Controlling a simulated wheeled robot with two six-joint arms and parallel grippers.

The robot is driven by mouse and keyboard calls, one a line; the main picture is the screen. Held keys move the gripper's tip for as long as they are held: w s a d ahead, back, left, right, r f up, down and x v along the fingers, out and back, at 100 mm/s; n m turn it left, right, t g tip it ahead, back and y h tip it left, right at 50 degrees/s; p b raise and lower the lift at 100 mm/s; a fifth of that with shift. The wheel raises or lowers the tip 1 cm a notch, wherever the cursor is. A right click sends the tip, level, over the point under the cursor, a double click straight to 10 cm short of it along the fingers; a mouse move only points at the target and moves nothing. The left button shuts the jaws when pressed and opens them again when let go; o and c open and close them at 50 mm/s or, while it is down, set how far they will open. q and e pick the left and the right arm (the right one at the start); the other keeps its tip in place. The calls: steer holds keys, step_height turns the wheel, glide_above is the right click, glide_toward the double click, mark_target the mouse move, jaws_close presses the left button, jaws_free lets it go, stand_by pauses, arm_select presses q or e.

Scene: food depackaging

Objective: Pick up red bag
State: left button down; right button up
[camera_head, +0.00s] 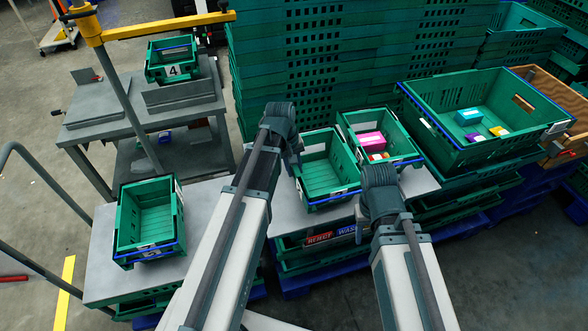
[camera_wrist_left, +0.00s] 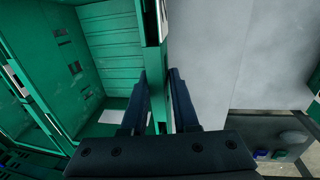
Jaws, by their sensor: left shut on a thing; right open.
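I cannot clearly make out a red bag. A small red-and-white item (camera_head: 378,157) lies in the right small green crate (camera_head: 408,160), beside a pink box (camera_head: 369,140); its shape is too small to tell. My left gripper (camera_head: 294,152) is at the left wall of the neighbouring empty-looking green crate (camera_head: 325,180). In the left wrist view, its two fingers (camera_wrist_left: 160,85) straddle that crate's wall (camera_wrist_left: 155,60) and are shut on it. My right gripper (camera_head: 378,190) is in front of the two small crates, its fingers mostly hidden by my own wrist; it is open.
A large green crate (camera_head: 435,125) at the right holds a teal box (camera_head: 468,116) and small purple and yellow items. Another empty green crate (camera_head: 135,252) stands at the left. Stacked crates (camera_head: 340,60) block the back. Bare grey tabletop (camera_head: 208,215) lies between the left crates.

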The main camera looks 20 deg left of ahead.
arm_select(q)
steer(key=shift+f, duration=0.25)
steer(key=c, duration=0.7)
jaws_free()
steer(key=shift+r, duration=0.1)
steer(key=shift+r, duration=0.2)
